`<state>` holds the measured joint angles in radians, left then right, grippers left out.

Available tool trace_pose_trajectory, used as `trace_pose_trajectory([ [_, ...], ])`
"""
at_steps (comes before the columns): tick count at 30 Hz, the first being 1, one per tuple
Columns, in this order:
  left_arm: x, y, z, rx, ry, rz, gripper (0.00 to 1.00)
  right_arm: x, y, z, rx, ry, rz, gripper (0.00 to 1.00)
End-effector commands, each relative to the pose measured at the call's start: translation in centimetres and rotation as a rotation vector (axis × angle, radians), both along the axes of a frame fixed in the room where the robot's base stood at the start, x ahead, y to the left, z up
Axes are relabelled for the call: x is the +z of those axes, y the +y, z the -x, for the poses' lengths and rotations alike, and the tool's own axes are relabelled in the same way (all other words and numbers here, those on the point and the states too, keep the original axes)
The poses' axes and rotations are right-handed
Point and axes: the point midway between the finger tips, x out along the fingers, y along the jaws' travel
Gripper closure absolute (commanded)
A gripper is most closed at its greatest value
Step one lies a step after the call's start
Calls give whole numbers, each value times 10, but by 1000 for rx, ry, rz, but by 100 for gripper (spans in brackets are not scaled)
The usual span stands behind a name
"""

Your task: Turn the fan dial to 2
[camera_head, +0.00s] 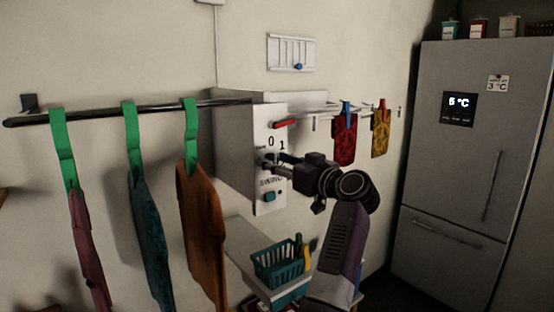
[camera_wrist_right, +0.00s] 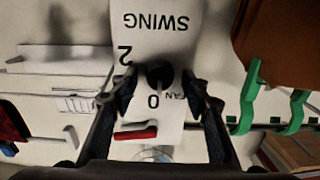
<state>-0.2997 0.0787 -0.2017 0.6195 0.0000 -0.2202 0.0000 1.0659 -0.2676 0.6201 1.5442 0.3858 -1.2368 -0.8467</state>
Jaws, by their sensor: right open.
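The white control panel (camera_head: 267,135) is on the front of a wall-mounted box, marked 0 and 1, with SWING lower down. My right gripper (camera_head: 273,160) is in front of it and covers most of the dial there. In the right wrist view the panel is upside down. The dark round fan dial (camera_wrist_right: 160,74) sits between the two open fingertips of my right gripper (camera_wrist_right: 148,88), with a gap visible on both sides. The marks 0, 2 and FAN show around it; 1 is hidden. Where the dial points cannot be told. My left gripper is not in view.
A red lever (camera_head: 285,123) is above the dial and a teal knob (camera_head: 269,196) below SWING. Clothes hang from green clips on a rail (camera_head: 80,115) at left. A teal basket (camera_head: 278,262) is below. A fridge (camera_head: 470,150) stands right.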

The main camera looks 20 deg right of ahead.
Motion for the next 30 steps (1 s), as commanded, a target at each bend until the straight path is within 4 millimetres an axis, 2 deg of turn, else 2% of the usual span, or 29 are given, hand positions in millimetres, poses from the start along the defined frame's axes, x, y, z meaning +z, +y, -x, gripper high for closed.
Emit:
trace_pose_trajectory([
  [5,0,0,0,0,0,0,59,0,0,0,0,0,0,57],
  [17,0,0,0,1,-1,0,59,0,0,0,0,0,0,98],
  [23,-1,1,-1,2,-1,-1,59,-1,0,0,0,5,-11,98],
  [30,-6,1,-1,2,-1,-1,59,-3,-2,0,-2,40,-100,98],
])
